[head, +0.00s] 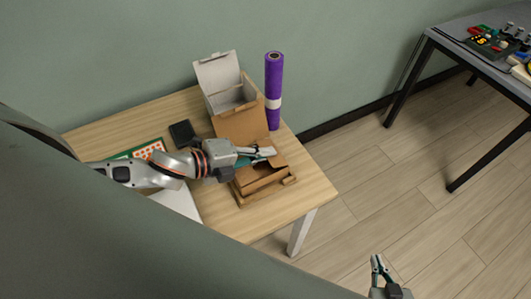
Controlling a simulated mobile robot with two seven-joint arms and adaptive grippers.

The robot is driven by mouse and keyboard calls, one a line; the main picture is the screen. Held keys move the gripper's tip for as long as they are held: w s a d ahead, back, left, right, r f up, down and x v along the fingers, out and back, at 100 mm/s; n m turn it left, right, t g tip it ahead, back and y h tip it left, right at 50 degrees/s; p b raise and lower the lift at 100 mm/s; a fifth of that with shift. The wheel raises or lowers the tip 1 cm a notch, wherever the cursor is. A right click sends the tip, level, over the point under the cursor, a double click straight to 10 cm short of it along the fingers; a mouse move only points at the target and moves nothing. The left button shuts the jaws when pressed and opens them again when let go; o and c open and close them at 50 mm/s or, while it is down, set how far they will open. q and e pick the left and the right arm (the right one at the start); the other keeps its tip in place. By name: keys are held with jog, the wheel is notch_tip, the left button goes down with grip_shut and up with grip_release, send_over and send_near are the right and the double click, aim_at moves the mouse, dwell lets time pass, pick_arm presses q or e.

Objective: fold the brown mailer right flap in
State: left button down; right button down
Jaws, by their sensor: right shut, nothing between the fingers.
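The brown mailer (264,184) is an open cardboard box near the front right of the wooden table. Its lid (240,124) stands up at the back, toward the white box. Cardboard flaps show around its opening, but my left gripper hides part of them. My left gripper (268,152) reaches in from the left over the mailer, its fingers above the opening. I cannot tell whether it is open or touches a flap. My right gripper (378,267) is shut and empty, low at the right, over the floor and away from the table.
An open white box (228,96) and an upright purple roll (274,90) stand behind the mailer. A small black item (182,133) and a green-edged card with orange marks (149,149) lie to the left. A grey table with tools (450,42) stands far right.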

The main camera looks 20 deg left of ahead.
pick_arm(q)
jog(key=c, duration=2.4)
grip_release()
